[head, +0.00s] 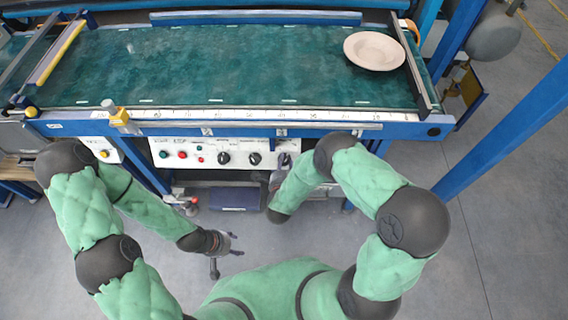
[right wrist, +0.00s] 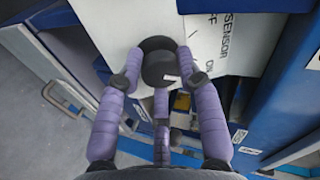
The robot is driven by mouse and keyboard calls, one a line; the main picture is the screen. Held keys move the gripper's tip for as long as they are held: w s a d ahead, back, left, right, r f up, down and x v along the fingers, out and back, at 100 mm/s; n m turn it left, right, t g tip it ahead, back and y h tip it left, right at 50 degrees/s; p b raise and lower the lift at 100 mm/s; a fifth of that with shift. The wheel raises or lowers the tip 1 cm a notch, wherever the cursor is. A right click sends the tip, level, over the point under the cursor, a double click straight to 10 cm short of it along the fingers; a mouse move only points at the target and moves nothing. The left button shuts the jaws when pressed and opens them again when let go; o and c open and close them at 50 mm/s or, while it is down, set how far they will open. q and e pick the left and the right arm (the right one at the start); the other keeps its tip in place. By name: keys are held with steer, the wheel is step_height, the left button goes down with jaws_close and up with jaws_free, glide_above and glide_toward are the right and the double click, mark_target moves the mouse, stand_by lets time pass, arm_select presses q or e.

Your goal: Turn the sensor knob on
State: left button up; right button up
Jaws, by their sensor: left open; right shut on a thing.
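The sensor knob (right wrist: 158,47) is black and sits on a white panel printed with SENSOR, OFF and ON in the right wrist view. A small white mark shows on its lower right side, near the ON print; I cannot tell its exact setting. My right gripper (right wrist: 160,80) is shut on the knob, with purple fingers on both sides of it. In the head view my right gripper (head: 281,170) is at the panel's right end, largely hiding this knob. My left gripper (head: 226,252) is open and empty over the floor, well away from the panel.
The control panel (head: 212,147) has other black knobs (head: 224,158) and coloured buttons left of my right gripper. Above it, a pale plate (head: 374,51) lies on the green conveyor belt (head: 230,65). A blue post (head: 510,125) stands at right.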

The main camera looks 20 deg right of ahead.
steer(key=o, duration=1.1)
steer(key=shift+d, duration=0.1)
steer(key=shift+o, duration=0.2)
steer(key=v, duration=1.2)
steer(key=shift+w, duration=0.1)
